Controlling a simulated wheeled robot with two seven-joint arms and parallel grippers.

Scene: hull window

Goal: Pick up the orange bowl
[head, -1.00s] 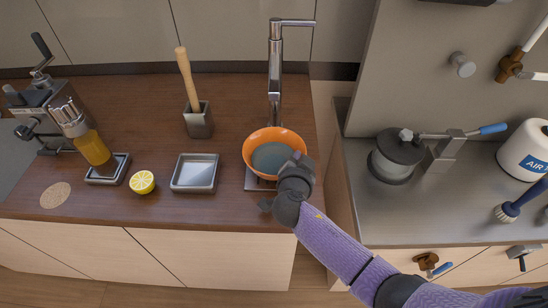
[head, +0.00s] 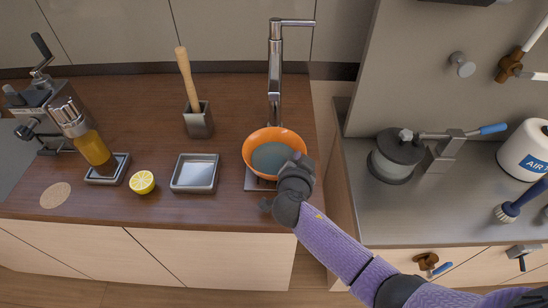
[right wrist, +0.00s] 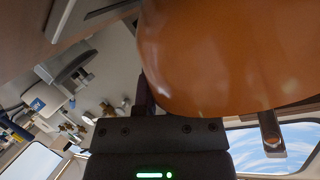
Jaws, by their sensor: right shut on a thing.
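The orange bowl (head: 254,138), with a grey-blue inside, is at the right end of the wooden counter, in front of the tall metal tap (head: 275,75). My right gripper (head: 298,168) is shut on the bowl's front right rim. In the right wrist view the bowl (right wrist: 225,55) fills the upper middle, right against the gripper (right wrist: 155,105). The fingertips are mostly hidden by the bowl and the hand. A grey square base shows under the bowl; I cannot tell whether the bowl touches it. My left gripper is not in view.
Left of the bowl on the counter (head: 130,212) are a square metal dish (head: 195,187), a half lemon (head: 142,182), a pestle in a metal cup (head: 198,122) and an oil bottle (head: 92,148). A steel worktop (head: 400,222) with a pot (head: 393,160) is to the right.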

